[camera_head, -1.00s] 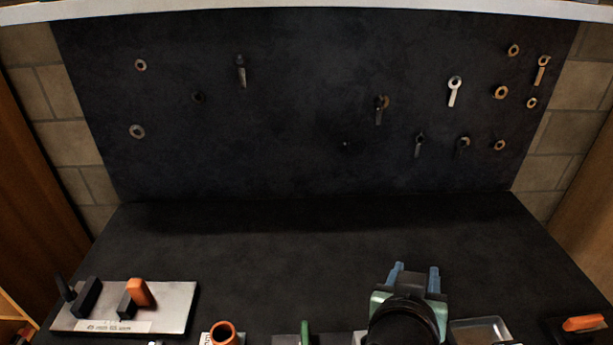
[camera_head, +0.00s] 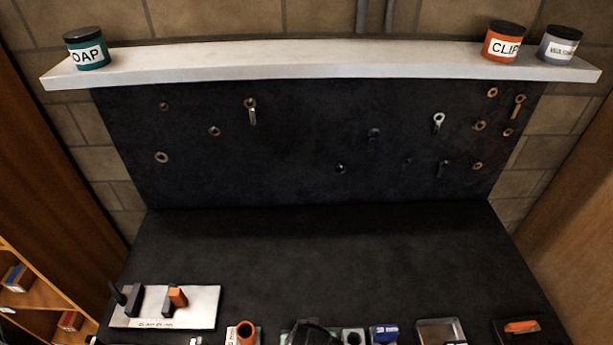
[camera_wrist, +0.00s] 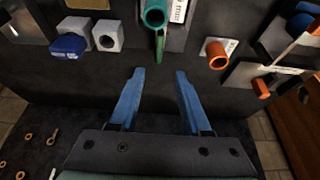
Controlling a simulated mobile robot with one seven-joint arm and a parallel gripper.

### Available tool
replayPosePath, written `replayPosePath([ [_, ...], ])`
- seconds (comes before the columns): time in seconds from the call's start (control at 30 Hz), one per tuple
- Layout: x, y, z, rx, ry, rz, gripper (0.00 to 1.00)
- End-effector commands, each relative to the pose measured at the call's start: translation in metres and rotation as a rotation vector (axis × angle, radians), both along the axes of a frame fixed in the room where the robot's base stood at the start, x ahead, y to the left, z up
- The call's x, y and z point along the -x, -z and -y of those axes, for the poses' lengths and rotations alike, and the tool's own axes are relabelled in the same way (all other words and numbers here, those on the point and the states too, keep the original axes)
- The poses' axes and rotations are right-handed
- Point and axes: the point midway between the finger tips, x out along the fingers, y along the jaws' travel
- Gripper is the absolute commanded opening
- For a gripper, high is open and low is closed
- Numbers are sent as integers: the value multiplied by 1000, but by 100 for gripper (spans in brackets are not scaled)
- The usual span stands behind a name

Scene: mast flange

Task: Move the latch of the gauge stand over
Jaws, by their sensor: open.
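In the wrist view my gripper (camera_wrist: 160,72) is open and empty, its two blue fingers spread. Just beyond the fingertips is a labelled grey stand (camera_wrist: 178,12) with a teal tube (camera_wrist: 154,14) and a thin green lever (camera_wrist: 159,45). The lever lies roughly in line with the gap between the fingers and looks apart from them. This looks like the gauge stand and its latch, but I cannot read the label. In the head view my dark wrist covers most of this stand at the bottom edge, and the fingers are not visible.
An orange tube (camera_wrist: 218,62) stands beside the stand; it also shows in the head view (camera_head: 246,332). A blue block (camera_head: 384,334), a metal tray (camera_head: 441,323) and a pale plate with an orange handle (camera_head: 205,305) line the bench's front. The bench behind is clear.

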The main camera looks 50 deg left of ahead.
Motion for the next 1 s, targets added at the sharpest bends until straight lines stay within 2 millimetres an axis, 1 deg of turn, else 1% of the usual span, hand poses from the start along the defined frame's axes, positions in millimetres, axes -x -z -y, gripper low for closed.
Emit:
replayPosePath([
  [0.6,-24,87,-27,1,2,1,48],
  [0.8,-30,106,-33,-1,2,2,48],
  [1.0,-31,114,-36,-1,2,2,48],
])
